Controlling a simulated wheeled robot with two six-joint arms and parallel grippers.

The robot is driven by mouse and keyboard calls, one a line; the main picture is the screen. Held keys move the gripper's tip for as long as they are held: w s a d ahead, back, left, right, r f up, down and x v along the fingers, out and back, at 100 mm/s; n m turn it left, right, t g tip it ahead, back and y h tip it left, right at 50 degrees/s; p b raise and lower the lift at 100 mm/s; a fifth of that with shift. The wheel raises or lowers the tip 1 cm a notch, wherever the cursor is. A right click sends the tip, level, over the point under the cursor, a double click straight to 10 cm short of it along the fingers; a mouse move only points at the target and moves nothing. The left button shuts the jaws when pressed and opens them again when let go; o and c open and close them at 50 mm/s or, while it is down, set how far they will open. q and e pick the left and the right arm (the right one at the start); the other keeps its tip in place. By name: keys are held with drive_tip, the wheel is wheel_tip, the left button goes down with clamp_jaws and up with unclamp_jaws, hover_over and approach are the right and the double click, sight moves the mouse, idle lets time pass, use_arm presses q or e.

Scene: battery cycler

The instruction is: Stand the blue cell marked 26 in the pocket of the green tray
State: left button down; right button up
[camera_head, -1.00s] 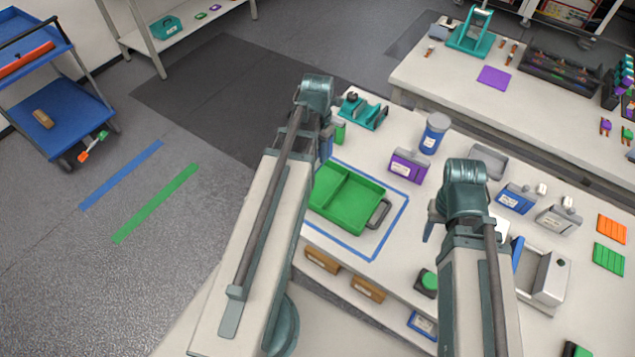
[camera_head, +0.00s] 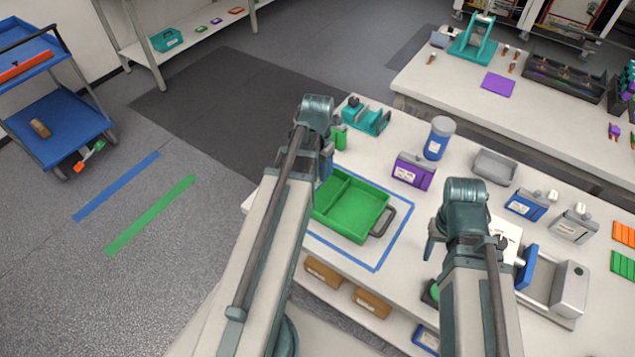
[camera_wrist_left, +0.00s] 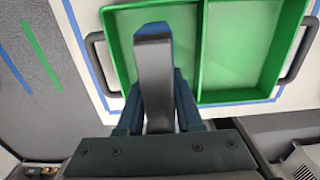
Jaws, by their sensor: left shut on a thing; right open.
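The green tray (camera_head: 378,205) lies inside a blue outline on the bench, split by a divider into two compartments; it also shows in the left wrist view (camera_wrist_left: 200,60). My left gripper (camera_wrist_left: 155,105) is shut on the blue cell (camera_wrist_left: 153,28), whose side looks grey and shaded in that view. The cell appears over the left compartment; its height above the floor of the tray is unclear. In the head view a bit of blue shows beside my left arm, and that gripper is mostly hidden. No number is legible. My right gripper (camera_head: 437,240) is open and empty, right of the tray.
A purple box (camera_head: 413,171), a blue jar (camera_head: 438,138) and a grey tray (camera_head: 494,165) stand behind and right of the green tray. A teal stand (camera_head: 366,115) is at the far edge. A grey device (camera_head: 566,288) sits right of my right arm.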

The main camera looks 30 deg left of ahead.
sight(318, 180)
use_arm(q)
drive_tip(key=shift+f+b, duration=1.75)
drive_tip(key=shift+f, duration=0.1)
use_arm(e)
drive_tip(key=shift+f, duration=1.8)
use_arm(q)
drive_tip(key=shift+f, duration=0.1)
use_arm(e)
drive_tip(key=shift+f, duration=0.1)
use_arm(q)
drive_tip(key=shift+f, duration=0.1)
use_arm(e)
drive_tip(key=shift+f, duration=0.15)
use_arm(q)
drive_tip(key=c, duration=0.6)
unclamp_jaws()
drive_tip(key=shift+o, duration=0.2)
drive_tip(key=shift+r, duration=0.25)
use_arm(e)
drive_tip(key=shift+r, duration=0.25)
use_arm(q)
wheel_tip(318, 180, up, 12)
drive_tip(key=p, duration=1.2)
use_arm(e)
wheel_tip(318, 180, up, 12)
